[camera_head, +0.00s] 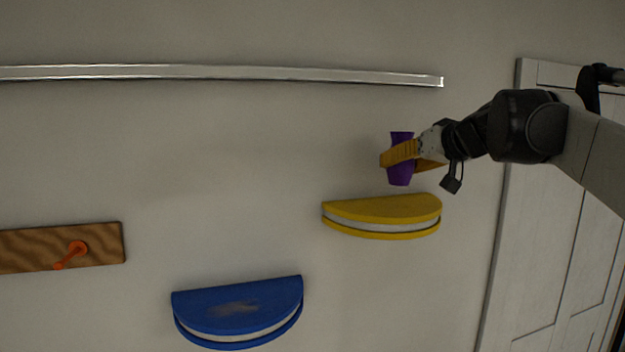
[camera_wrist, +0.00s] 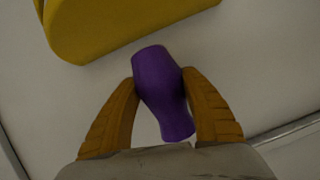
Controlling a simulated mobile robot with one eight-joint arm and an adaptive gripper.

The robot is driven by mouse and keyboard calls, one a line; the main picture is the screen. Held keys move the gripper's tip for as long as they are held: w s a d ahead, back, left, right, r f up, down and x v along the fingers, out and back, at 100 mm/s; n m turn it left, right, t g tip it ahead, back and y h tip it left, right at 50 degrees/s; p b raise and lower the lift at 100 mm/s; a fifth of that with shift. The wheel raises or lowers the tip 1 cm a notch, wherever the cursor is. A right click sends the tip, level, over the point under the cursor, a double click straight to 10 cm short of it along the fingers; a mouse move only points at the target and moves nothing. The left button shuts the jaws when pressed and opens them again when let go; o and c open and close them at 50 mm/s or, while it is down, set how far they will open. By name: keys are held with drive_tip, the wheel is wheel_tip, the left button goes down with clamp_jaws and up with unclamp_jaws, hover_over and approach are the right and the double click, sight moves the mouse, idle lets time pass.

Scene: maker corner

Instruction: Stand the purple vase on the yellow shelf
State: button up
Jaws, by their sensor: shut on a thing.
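The purple vase (camera_head: 401,174) is held in my gripper (camera_head: 400,153), above the yellow shelf (camera_head: 385,209) in the head view. The vase looks roughly upright there, and a gap shows between its lower end and the shelf top. In the wrist view the purple vase (camera_wrist: 160,88) sits between the two orange-yellow fingers of my gripper (camera_wrist: 160,90), which press on its sides. The yellow shelf (camera_wrist: 105,22) shows at the top left of the wrist view, apart from the vase. The shelf is a half-round on the wall with a bare top.
A blue half-round shelf (camera_head: 240,308) is lower left. A wooden board (camera_head: 30,250) with an orange hook (camera_head: 77,248) is on the wall at far left. A metal rail (camera_head: 200,72) runs along the wall above. A white panelled door (camera_head: 530,230) stands at right.

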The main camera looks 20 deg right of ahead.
sight(405, 182)
drive_tip(key=shift+w+a+f, duration=0.25)
drive_tip(key=shift+w, duration=0.15)
wheel_tip(405, 182, down, 4)
drive_tip(key=shift+s+r+p, duration=0.1)
drive_tip(key=shift+r+p, duration=0.05)
drive_tip(key=shift+p, duration=0.2)
drive_tip(key=shift+f, duration=0.25)
drive_tip(key=o, duration=1.1)
drive_tip(key=shift+f, duration=0.1)
drive_tip(key=shift+o, duration=0.2)
